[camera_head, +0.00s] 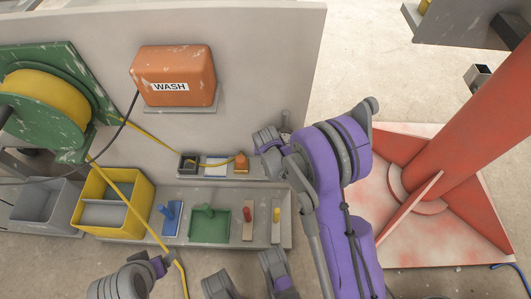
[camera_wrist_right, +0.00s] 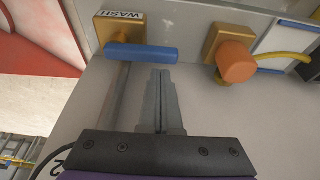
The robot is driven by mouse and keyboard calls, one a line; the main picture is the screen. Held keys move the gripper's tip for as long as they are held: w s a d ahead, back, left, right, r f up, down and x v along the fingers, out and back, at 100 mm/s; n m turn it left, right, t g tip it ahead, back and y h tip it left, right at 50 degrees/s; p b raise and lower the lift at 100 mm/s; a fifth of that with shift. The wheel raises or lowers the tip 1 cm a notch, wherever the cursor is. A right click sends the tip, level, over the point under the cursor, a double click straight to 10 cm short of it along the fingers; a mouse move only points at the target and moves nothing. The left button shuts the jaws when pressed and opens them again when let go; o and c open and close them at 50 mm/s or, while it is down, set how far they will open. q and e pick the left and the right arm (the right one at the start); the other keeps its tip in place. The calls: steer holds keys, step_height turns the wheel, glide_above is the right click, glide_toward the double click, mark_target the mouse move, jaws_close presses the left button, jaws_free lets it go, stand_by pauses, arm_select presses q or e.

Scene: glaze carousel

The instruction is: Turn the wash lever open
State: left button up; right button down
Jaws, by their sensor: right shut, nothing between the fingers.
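The wash lever is a blue bar (camera_wrist_right: 142,54) lying level across a yellow-orange mount labelled WASH (camera_wrist_right: 121,17) in the right wrist view. My right gripper (camera_wrist_right: 162,74) is shut and empty, its fingertips just below the right part of the blue bar in the picture. I cannot tell whether they touch it. In the head view my purple right arm reaches to the panel and the lever does not show, apparently hidden behind the wrist. Part of my left arm's end (camera_head: 168,260) shows at the lower left of the head view, its finger opening unclear.
An orange WASH box (camera_head: 174,78) hangs on the grey panel. A yellow bin (camera_head: 147,190) and a grey tray (camera_head: 282,190) with several small tools stand below. A red column (camera_head: 470,110) rises at right.

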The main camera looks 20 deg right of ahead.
steer(key=shift+x, duration=1.45)
steer(key=shift+b, duration=0.3)
